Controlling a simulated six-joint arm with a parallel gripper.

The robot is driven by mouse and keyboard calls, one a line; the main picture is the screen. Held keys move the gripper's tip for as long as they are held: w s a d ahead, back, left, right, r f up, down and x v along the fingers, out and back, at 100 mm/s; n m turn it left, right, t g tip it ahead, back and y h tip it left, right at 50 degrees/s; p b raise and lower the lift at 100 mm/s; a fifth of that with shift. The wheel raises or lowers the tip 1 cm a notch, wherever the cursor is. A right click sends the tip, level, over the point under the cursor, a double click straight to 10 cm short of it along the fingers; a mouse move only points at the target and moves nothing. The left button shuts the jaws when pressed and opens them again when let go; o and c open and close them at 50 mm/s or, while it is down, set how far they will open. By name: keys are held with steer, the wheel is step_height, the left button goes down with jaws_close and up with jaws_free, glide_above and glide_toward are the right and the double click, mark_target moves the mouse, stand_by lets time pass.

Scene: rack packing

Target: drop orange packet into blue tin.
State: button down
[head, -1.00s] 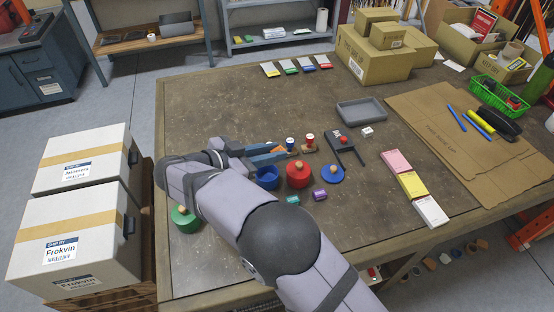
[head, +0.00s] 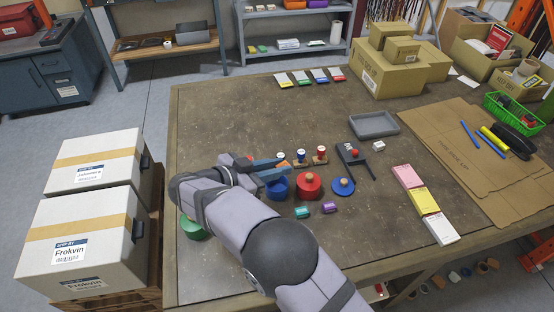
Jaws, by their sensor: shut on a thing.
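My gripper (head: 284,167) has its dark blue fingers shut on the orange packet, of which only a small patch (head: 283,162) shows between them. The blue tin (head: 278,188) stands open on the table. In the picture the fingers and the packet lie just above the tin's far rim; the exact height over the tin is hard to tell. The blue lid (head: 343,187) with an orange knob lies apart from the tin, to the right of the red tin (head: 308,186).
A teal packet (head: 302,212) and a purple packet (head: 330,208) lie in front of the tins. Small stamp-like items (head: 320,156) stand behind. A green tin (head: 191,228) is partly behind my arm. A grey tray (head: 374,125) lies farther right. The table's far left is clear.

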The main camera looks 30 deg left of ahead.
steer(key=shift+f, duration=0.7)
steer(key=c, duration=1.5)
jaws_free()
steer(key=shift+c, duration=0.2)
steer(key=shift+s, duration=0.1)
steer(key=shift+s+a+r+b, duration=0.2)
steer(key=shift+s+a+b, duration=0.1)
steer(key=shift+s, duration=0.25)
steer(key=shift+b+v, duration=0.8)
steer(key=shift+v, duration=2.15)
steer(key=shift+r, duration=0.1)
